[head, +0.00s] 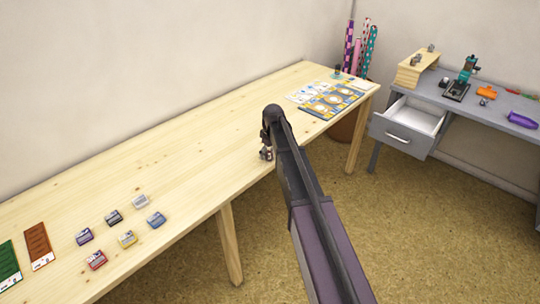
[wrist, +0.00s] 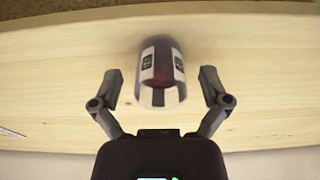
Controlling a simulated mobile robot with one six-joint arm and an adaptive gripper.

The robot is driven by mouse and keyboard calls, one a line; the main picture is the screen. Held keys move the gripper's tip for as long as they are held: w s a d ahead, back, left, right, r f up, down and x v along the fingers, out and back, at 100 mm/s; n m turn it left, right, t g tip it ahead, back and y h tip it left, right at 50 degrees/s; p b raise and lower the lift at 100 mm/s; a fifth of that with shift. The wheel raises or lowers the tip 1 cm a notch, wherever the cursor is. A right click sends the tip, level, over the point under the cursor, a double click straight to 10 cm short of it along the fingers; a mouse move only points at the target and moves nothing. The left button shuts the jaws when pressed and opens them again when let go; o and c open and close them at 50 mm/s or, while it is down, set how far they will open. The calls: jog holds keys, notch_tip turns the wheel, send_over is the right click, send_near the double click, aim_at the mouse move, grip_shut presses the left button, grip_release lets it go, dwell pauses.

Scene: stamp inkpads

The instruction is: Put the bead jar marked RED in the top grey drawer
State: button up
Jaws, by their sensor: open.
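A jar (wrist: 160,72) with dark red contents and a white label with dark patches stands on the wooden table in the wrist view. Its label writing is too small to read. My gripper (wrist: 161,88) is open, with one finger on each side of the jar and a gap visible on both sides. In the head view my gripper (head: 266,153) is low at the table's front edge, and my arm hides most of the jar. The grey drawer (head: 408,124) under the grey desk at right is pulled open, and its visible inside looks empty.
The wooden table (head: 160,165) carries several inkpads (head: 127,239) at left and patterned sheets (head: 335,101) at the far right. The grey desk (head: 480,115) holds a wooden block (head: 417,68), a teal press (head: 466,72) and a purple item (head: 522,120). Open floor lies between.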

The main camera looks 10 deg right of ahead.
jog(key=shift+c, duration=0.2)
grip_shut()
dwell(0.3)
jog(key=shift+r, duration=0.15)
notch_tip(320, 180, up, 3)
jog(key=p, duration=0.3)
jog(key=shift+r+p, duration=0.2)
jog(key=shift+p, duration=0.1)
jog(key=s+r+p, duration=0.1)
jog(key=s, duration=1.5)
jog(key=shift+r, duration=0.15)
